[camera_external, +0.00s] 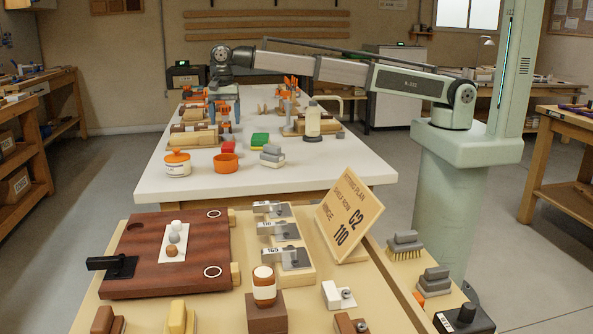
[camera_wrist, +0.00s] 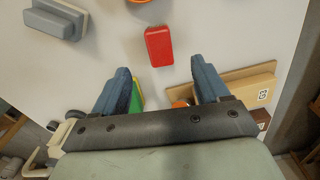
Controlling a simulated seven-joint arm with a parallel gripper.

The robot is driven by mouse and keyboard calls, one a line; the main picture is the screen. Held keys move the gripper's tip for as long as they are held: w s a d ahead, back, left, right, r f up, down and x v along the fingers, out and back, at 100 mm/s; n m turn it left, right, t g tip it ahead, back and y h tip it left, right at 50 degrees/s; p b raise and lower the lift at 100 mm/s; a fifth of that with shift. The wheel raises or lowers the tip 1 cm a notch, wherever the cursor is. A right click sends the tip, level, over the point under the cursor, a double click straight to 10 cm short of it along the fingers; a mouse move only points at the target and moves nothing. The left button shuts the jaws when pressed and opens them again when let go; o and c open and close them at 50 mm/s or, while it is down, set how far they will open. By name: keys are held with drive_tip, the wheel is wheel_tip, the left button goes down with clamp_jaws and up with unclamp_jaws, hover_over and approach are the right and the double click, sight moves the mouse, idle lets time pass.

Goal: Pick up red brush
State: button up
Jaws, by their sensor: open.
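The red brush (camera_external: 228,147) lies on the white table (camera_external: 310,185) between the orange bowl and the green thing. In the wrist view it is a plain red block (camera_wrist: 158,46) just ahead of my fingertips; its underside is hidden. My gripper (camera_wrist: 160,66) is open, with blue fingers spread wider than the brush and nothing held. In the external view my gripper (camera_external: 224,108) hangs over the table, farther back than the brush and apart from it.
An orange bowl (camera_external: 226,163), an orange-lidded jar (camera_external: 177,164), a grey block-like brush (camera_external: 272,156) and a green thing (camera_external: 260,139) stand around it. Wooden blocks (camera_external: 200,137) lie to the left.

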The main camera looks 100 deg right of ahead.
sight(228, 144)
wheel_tip(228, 144, down, 6)
drive_tip(key=shift+r, duration=0.2)
drive_tip(key=shift+s+d+f, duration=0.1)
drive_tip(key=shift+d+f, duration=0.1)
drive_tip(key=shift+f, duration=1.1)
drive_tip(key=shift+s+d+f, duration=0.1)
drive_tip(key=shift+d+f, duration=0.1)
drive_tip(key=shift+f, duration=1.05)
drive_tip(key=c, duration=1.1)
drive_tip(key=shift+o, duration=0.2)
